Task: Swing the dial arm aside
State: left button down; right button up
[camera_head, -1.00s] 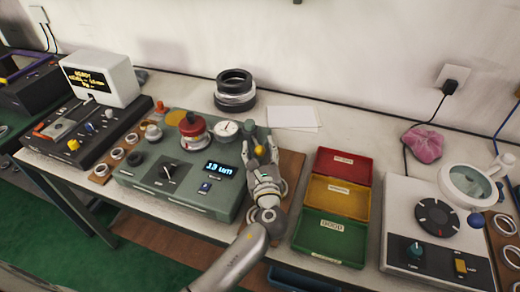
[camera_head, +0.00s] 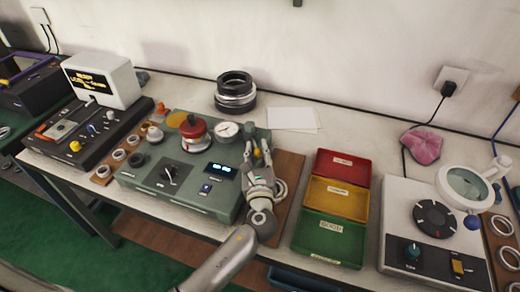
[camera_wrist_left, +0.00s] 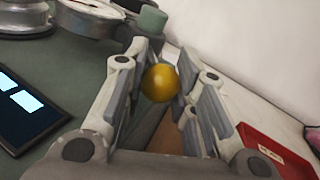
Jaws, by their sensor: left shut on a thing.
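The dial arm's yellow ball knob (camera_wrist_left: 160,83) sits between the fingers of my left gripper (camera_wrist_left: 163,90) in the left wrist view. In the head view the left gripper (camera_head: 256,153) is at the right end of the green gauge station (camera_head: 150,190), shut on the yellow ball (camera_head: 257,154), which is partly covered by the fingers. The white-faced dial (camera_head: 227,130) is left of the gripper, beside the red-topped piece (camera_head: 193,127). A green post top (camera_wrist_left: 151,20) stands just beyond the fingers. My right gripper is not in view.
Red, yellow and green trays (camera_head: 330,238) stand right of my left arm. A stack of dark rings (camera_head: 235,90) and white paper (camera_head: 293,118) lie behind the station. A lit display (camera_head: 221,170) is on the station, close to the gripper.

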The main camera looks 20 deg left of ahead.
pick_arm(q)
jog(key=shift+s+a+m+h+p, duration=0.3)
jog(key=shift+a+m+h+p, duration=0.1)
jog(key=shift+a+h+p, duration=0.1)
jog(key=shift+a+f, duration=0.1)
jog(key=shift+a, duration=0.1)
jog(key=shift+s, duration=0.1)
jog(key=c, duration=1.1)
grip_release()
jog(key=shift+a, duration=0.15)
jog(key=shift+c, duration=0.2)
jog(key=shift+s+d, duration=0.15)
jog(key=shift+d, duration=0.05)
jog(key=v, duration=1.1)
jog(key=shift+s, duration=0.4)
jog(key=shift+f, duration=0.1)
jog(key=shift+c, duration=0.5)
